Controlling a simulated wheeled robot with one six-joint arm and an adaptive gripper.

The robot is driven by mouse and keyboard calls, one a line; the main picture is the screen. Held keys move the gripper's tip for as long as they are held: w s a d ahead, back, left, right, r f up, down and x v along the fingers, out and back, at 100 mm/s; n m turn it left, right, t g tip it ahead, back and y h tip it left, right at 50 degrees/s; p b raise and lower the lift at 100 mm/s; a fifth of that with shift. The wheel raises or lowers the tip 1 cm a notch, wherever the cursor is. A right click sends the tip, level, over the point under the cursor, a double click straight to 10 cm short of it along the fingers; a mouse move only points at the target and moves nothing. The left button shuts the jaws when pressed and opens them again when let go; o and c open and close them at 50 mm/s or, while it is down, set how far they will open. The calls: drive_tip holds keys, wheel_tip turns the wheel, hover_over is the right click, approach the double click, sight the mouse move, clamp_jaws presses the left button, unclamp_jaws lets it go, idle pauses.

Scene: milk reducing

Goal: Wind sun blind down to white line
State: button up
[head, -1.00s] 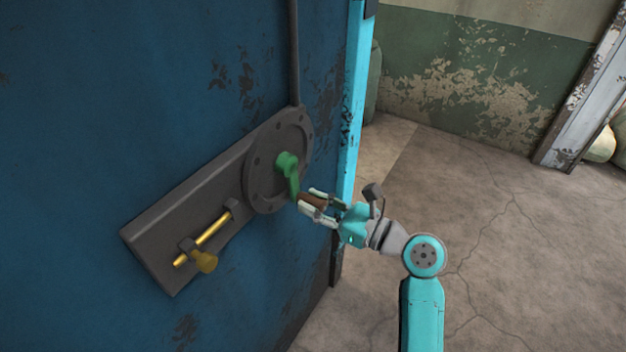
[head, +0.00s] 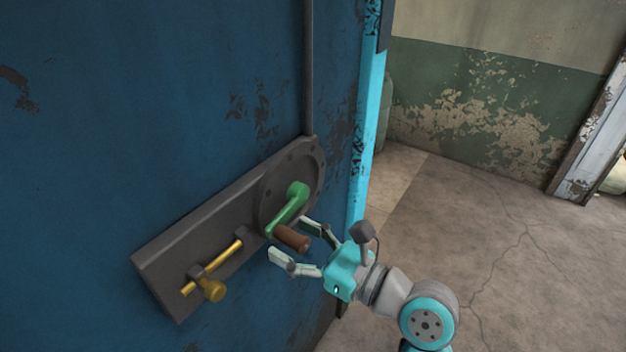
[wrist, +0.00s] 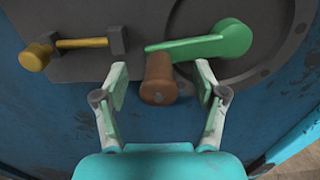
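A green crank (head: 289,208) with a brown handle (head: 291,238) is mounted on a round grey plate on the blue wall. The crank arm points down and to the left from its hub. My gripper (head: 296,240) is open, with one finger on each side of the brown handle. In the wrist view the handle (wrist: 158,80) lies between the two fingers of my gripper (wrist: 160,88), with gaps on both sides. The green crank arm (wrist: 190,47) runs right from the handle to its hub. The blind and the white line are not in view.
A yellow bolt (head: 215,264) with a knob sits on the grey mounting plate (head: 165,262), left of the crank. A grey vertical pipe (head: 308,70) rises above the crank. Open floor (head: 520,260) lies to the right.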

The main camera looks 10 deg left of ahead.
drive_tip(key=v, duration=1.2)
idle(0.5)
idle(0.3)
